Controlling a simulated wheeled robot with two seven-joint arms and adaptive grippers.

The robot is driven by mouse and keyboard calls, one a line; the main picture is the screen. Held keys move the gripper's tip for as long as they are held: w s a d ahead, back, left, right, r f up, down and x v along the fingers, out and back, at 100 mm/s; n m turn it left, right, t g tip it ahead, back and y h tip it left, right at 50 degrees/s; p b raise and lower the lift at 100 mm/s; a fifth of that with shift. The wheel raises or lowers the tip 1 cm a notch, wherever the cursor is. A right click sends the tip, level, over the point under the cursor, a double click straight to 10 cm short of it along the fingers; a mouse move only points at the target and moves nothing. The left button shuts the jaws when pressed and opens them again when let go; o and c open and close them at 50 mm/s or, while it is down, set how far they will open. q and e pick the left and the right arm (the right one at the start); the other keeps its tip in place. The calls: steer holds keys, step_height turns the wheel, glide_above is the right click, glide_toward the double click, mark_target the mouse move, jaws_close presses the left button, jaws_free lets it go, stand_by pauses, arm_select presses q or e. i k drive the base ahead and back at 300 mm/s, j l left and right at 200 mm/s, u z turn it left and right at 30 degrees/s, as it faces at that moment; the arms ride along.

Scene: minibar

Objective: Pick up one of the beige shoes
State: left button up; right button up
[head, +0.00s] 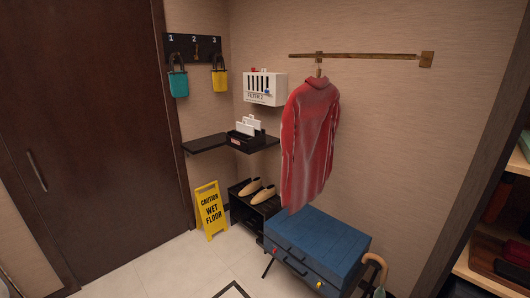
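Two beige shoes stand side by side on top of a low black shoe rack (237,208) in the corner. The left shoe (249,187) is nearer the wall, and the right shoe (263,195) is nearer the blue case. Both look uncovered from above. Neither of my grippers shows in the head view.
A yellow wet floor sign (210,210) stands left of the rack. A blue case (318,245) on a stand is at the right, below a hanging red garment (309,140). A black corner shelf (207,143) is above the shoes. Floor (165,272) in front is clear.

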mark_target(269, 192)
steer(key=i, duration=1.3)
